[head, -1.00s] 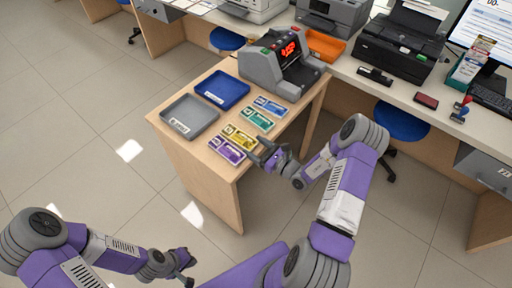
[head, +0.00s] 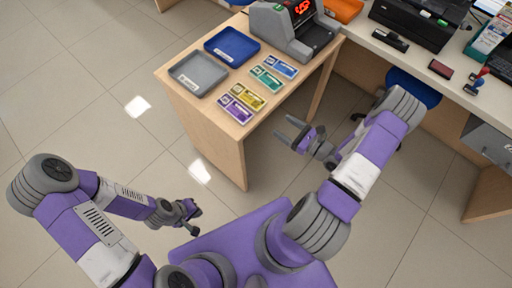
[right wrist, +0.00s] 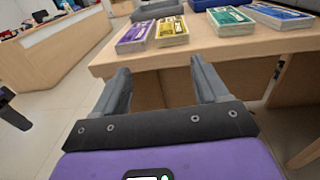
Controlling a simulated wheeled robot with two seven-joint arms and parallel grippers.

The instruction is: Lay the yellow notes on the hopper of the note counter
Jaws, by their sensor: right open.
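The yellow notes (head: 247,97) lie as a banded bundle near the front edge of the small wooden table, between the purple and green bundles. They also show in the right wrist view (right wrist: 171,31), ahead of the fingers. The grey note counter (head: 270,30) stands at the table's back end with a lit red display; its hopper is not clearly made out. My right gripper (head: 285,130) is open and empty, off the table's right side and apart from the notes. My left gripper (head: 190,216) is over the floor, far from the table; its jaw opening is too small to judge.
Purple notes (head: 234,109), green notes (head: 266,79) and blue notes (head: 281,66) lie in the same row. A grey tray (head: 198,74) and a blue tray (head: 232,47) are beside them. The wooden table (head: 222,135) has a bare front strip. A blue stool (head: 415,88) is at right.

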